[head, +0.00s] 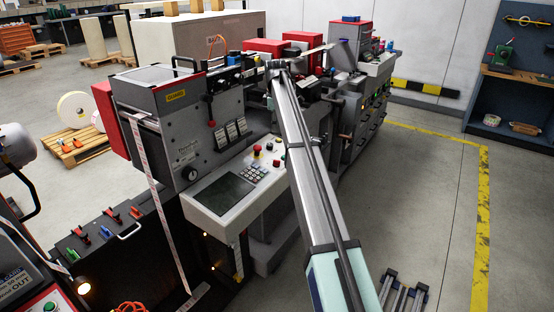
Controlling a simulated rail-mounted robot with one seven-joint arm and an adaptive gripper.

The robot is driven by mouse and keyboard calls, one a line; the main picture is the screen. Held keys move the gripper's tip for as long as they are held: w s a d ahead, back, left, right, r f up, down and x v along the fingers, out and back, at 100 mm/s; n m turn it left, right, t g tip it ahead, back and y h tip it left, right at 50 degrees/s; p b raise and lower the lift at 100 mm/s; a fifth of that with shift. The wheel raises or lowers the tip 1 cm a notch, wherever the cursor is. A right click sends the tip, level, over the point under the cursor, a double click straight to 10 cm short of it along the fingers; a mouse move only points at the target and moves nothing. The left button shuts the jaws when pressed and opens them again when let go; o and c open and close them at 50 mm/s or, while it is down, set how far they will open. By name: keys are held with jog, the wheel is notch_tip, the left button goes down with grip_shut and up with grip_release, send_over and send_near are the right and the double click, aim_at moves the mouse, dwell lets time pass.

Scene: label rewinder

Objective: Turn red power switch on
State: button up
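Several red controls show in the head view, and I cannot tell which one is the power switch. A red mushroom button (257,151) stands on the light control panel (207,214) of the grey machine, near a keypad (254,175) and a dark screen (224,194). A red-tipped lever (211,123) is on the machine's upright face. A red switch handle (80,232) sits on the black box at the left.
My arm crosses the middle and hides part of the grey machine (186,137). A white label strip (150,185) hangs at its left. The black box (95,268) stands front left. Free floor (425,200) lies to the right, before a blue workbench (515,110).

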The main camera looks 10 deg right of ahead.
aim_at(277, 162)
jog(key=f+p, duration=0.1)
jog(key=f, duration=0.4)
jog(key=f+p, duration=0.2)
jog(key=f, duration=0.4)
jog(key=w+f+p, duration=0.1)
jog(key=f, duration=0.5)
jog(key=shift+d, duration=0.2)
grip_shut()
